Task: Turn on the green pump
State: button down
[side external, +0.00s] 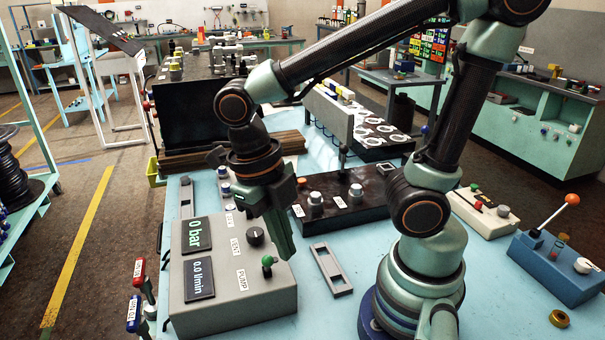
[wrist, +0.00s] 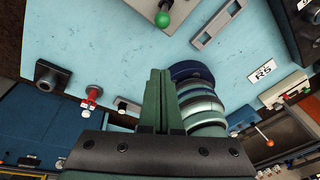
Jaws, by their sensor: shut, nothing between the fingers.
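The green pump switch (side external: 267,261) is a small green-tipped toggle on the grey control box (side external: 225,300), beside the PUMP label. In the wrist view its round green tip (wrist: 163,19) shows at the top centre, beyond my fingers. My gripper (side external: 287,252) is shut and empty, pointing down over the right side of the box, just right of the switch in the side view. In the wrist view the closed fingers (wrist: 160,74) point up toward the switch, with a visible gap. The box's displays read 0 bar (side external: 197,234) and 0.0 l/min (side external: 199,279).
A black knob (side external: 255,235) sits behind the switch on the same box. A grey slotted plate (side external: 331,269) lies on the light blue table to the right. A black box with knobs (side external: 345,200) stands behind, and a blue lever box (side external: 556,265) at far right.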

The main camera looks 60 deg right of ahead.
aim_at(267, 265)
jog(key=shift+w+d+f, duration=0.15)
jog(key=shift+w+f, duration=0.3)
jog(key=shift+f, duration=0.5)
jog(key=shift+w+d+f, duration=0.2)
jog(key=shift+w+f, duration=0.2)
jog(key=shift+f, duration=0.5)
jog(key=shift+w+d+f, duration=0.15)
jog(key=shift+w+f, duration=0.3)
jog(key=shift+f, duration=0.5)
jog(key=shift+w+d+r, duration=0.25)
jog(key=shift+w+d, duration=0.1)
jog(key=shift+d, duration=0.05)
jog(key=shift+w+d+r, duration=0.1)
jog(key=shift+w+d, duration=0.05)
jog(key=shift+w, duration=0.05)
jog(key=shift+w+d+r+y, duration=0.15)
jog(key=shift+w+d+y, duration=0.15)
jog(key=shift+w+d, duration=0.55)
jog(key=shift+s+a, duration=0.1)
jog(key=shift+s, duration=0.05)
jog(key=shift+s+a+f, duration=0.4)
jog(key=shift+s+a, duration=0.05)
